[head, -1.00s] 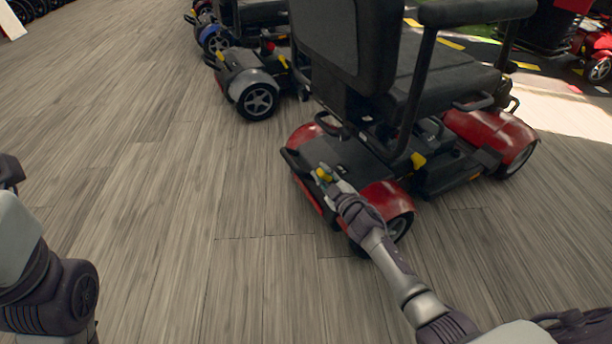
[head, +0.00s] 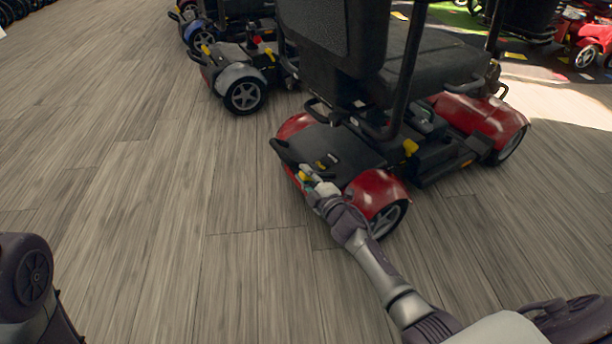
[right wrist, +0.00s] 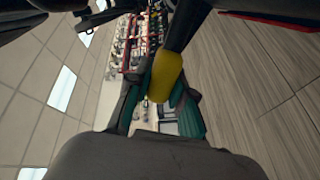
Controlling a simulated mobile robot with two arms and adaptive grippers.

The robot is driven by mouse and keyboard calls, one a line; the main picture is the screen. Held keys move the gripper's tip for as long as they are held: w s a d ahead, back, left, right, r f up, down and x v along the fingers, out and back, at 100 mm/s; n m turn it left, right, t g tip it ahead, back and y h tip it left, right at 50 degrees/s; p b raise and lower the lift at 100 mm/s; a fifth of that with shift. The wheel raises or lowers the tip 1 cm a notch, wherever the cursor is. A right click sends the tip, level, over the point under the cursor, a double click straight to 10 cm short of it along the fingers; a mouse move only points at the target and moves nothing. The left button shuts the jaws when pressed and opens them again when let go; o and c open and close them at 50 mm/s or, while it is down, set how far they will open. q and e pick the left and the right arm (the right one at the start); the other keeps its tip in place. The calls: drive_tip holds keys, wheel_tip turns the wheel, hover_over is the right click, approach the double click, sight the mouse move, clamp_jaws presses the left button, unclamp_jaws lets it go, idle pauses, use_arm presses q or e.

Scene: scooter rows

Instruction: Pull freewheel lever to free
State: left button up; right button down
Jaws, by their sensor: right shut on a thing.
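The red and black scooter (head: 375,190) stands in the middle of the head view with its rear toward me. Its yellow freewheel lever (head: 302,177) is at the rear edge of the black deck, largely hidden by my fingers. My right gripper (head: 308,175) is shut on this lever. In the right wrist view the yellow lever end (right wrist: 167,76) sits between the green-padded fingers of the right gripper (right wrist: 164,105). The lever's base is hidden in the head view. My left arm shows at lower left, but its gripper is out of view.
A grey scooter (head: 243,88) stands behind to the left, with others farther back. A red scooter (head: 585,35) is at the far right. The wood-look floor is clear at left and in front. The seat and armrest overhang the deck.

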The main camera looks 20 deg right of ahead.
drive_tip(key=shift+f, duration=0.15)
drive_tip(key=c, duration=1)
unclamp_jaws()
drive_tip(key=shift+s, duration=0.1)
drive_tip(key=s+d, duration=0.1)
drive_tip(key=s, duration=1)
drive_tip(key=shift+s+d, duration=0.25)
drive_tip(key=shift+s, duration=0.1)
